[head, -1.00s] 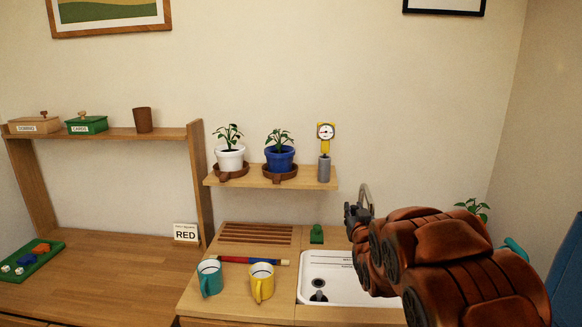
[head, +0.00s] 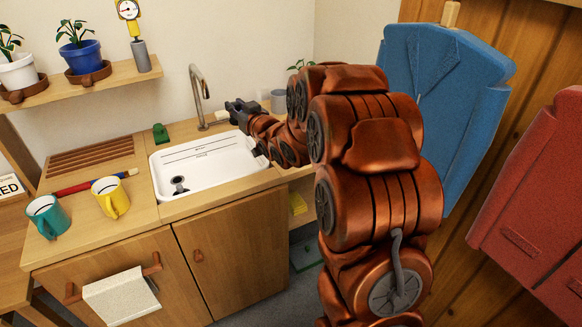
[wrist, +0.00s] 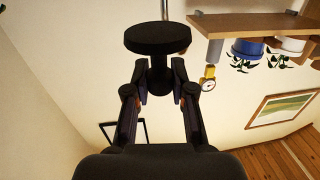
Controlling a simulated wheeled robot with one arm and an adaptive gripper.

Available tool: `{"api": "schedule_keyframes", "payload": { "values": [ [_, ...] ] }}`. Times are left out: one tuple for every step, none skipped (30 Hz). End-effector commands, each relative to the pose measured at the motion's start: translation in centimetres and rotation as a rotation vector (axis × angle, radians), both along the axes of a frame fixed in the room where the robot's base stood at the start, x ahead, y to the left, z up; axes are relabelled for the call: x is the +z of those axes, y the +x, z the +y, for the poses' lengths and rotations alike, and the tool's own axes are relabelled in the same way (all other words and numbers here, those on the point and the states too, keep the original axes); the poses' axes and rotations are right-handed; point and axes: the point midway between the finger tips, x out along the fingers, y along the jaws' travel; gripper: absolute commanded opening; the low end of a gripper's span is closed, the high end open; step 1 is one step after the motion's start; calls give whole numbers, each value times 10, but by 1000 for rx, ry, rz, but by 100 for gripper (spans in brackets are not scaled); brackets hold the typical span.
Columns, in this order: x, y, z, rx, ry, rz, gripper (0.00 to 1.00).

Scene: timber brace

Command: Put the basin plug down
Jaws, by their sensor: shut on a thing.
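My gripper (head: 240,110) is over the back right corner of the white basin (head: 205,172) in the head view. In the wrist view my gripper (wrist: 159,88) is shut on the basin plug (wrist: 160,39), a black disc with a short stem between the fingertips. The plug is held clear beyond the fingers. In the head view it cannot be told apart from the dark fingers. A dark round fitting (head: 179,185), which looks like the drain, shows near the basin's left front.
A curved metal tap (head: 198,95) rises behind the basin. A small green object (head: 160,133) stands at its back left corner. A teal mug (head: 47,216) and a yellow mug (head: 110,198) stand left. Blue (head: 440,90) and red (head: 540,195) garments hang at right.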

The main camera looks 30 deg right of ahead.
Motion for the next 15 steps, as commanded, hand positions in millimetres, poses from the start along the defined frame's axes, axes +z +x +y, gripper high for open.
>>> {"api": "schedule_keyframes", "payload": {
  "values": [
    [-13,-7,-13,-2,2,-1,0],
    [-17,-11,-18,2,2,-1,0],
    [-22,-16,-25,7,3,0,0],
    [-26,-20,-29,12,4,0,0],
    [-30,-25,-34,16,4,1,0],
    [-35,-30,-40,20,5,0,0],
    [-38,-35,-44,25,7,0,0],
    [-42,-39,-48,29,8,0,0],
    [-47,-45,-54,35,9,2,0],
    [-51,-50,-57,40,10,2,0],
    [-55,-55,-61,45,10,2,0],
    [-60,-61,-66,51,11,1,0],
    [-64,-66,-69,55,12,1,0],
    [-68,-71,-72,60,14,1,0],
    [-73,-78,-76,67,15,0,0]
  ]
}}
